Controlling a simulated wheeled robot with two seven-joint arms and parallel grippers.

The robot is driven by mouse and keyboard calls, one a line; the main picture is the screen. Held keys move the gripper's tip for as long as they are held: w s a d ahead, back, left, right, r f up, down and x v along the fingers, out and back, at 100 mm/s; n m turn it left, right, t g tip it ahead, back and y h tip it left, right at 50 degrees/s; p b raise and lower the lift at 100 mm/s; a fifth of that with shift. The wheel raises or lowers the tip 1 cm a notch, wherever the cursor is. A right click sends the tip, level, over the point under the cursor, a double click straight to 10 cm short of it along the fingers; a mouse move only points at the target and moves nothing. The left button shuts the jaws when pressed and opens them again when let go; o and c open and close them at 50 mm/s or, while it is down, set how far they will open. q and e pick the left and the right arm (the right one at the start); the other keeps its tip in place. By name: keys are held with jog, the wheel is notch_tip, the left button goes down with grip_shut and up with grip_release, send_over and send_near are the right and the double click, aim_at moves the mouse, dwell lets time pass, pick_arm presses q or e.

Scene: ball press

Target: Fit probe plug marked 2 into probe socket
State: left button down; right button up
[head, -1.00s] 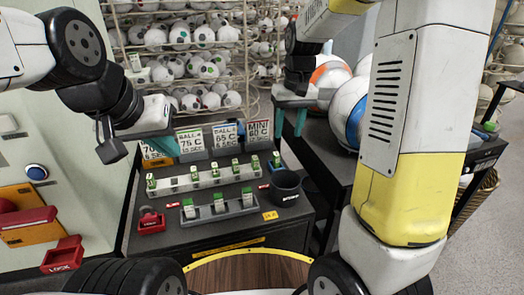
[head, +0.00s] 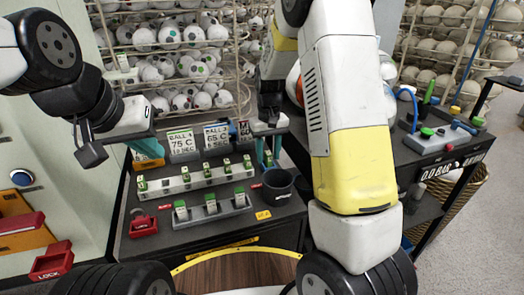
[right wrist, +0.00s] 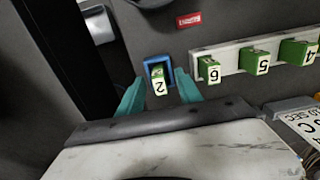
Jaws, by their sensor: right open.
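The plug marked 2 (right wrist: 158,82), green with a white numbered face, stands inside the blue-framed probe socket (right wrist: 148,65) in the right wrist view. How deep it sits, I cannot tell. My right gripper (right wrist: 160,95) is open, its teal fingers on either side of the plug with gaps visible. In the head view my right gripper (head: 269,151) is over the right back of the dark bench, largely hiding the socket. My left gripper (head: 138,150) hangs over the bench's left back, away from the plug; its finger gap is not clear.
A pale rail (head: 196,179) holds several green plugs; plugs marked 6 (right wrist: 209,70), 5 and 4 show in the wrist view. A grey block (head: 214,212) holds three more. A black cup (head: 278,187) stands front right. Sign cards (head: 182,146) stand behind the rail.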

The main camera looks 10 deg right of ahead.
grip_shut()
dwell(0.3)
